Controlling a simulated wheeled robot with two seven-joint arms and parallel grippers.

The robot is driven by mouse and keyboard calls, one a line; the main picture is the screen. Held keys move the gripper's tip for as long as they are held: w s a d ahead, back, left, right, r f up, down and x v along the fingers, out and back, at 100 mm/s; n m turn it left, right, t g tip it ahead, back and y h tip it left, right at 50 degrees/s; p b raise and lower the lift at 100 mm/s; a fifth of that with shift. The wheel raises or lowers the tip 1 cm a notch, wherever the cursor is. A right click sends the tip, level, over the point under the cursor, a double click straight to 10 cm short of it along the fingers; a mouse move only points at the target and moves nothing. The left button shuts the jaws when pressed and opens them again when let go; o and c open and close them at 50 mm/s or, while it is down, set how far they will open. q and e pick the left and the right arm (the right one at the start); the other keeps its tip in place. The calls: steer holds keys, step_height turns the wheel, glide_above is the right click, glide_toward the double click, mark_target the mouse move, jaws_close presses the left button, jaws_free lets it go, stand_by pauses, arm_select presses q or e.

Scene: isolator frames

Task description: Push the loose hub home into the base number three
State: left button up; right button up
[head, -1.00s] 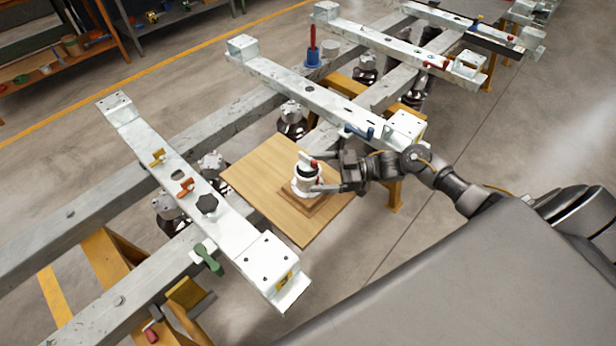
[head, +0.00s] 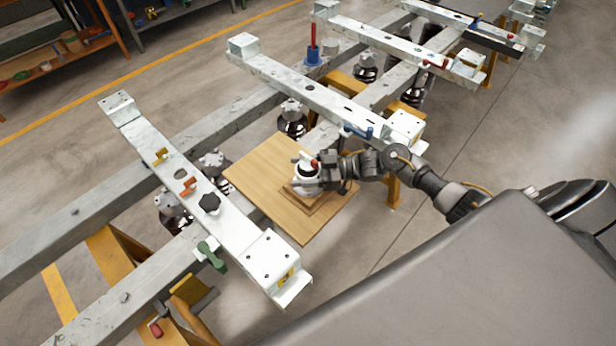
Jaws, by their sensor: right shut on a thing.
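Isolators with grey hubs and dark bases sit at the frame: one beyond the board (head: 292,120), one left of the board (head: 213,163) and one at the far left (head: 172,208). I cannot tell which is base number three, or which hub is loose. My left gripper is out of view.
The wooden board (head: 262,178) lies between two white crossbeams. The far crossbeam (head: 290,82) carries a blue clamp (head: 357,131). Open floor lies at right.

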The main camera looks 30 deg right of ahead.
jaws_close()
steer(key=shift+w+r, duration=0.1)
steer(key=shift+r, duration=0.05)
steer(key=shift+r, duration=0.1)
steer(key=shift+r, duration=0.4)
step_height(320, 180, up, 2)
steer(key=shift+b, duration=0.3)
steer(key=s+r, duration=0.1)
steer(key=s+d+r, duration=0.1)
steer(key=s+r, duration=0.2)
steer(key=r, duration=0.1)
steer(key=shift+s+d+r, duration=0.2)
steer(key=shift+s+d, duration=0.05)
steer(key=shift+d, duration=0.1)
steer(key=s+d+r, duration=0.3)
steer(key=s+r, duration=0.1)
steer(key=s, duration=0.4)
steer(key=shift+s+r, duration=0.3)
steer(key=shift+s, duration=0.1)
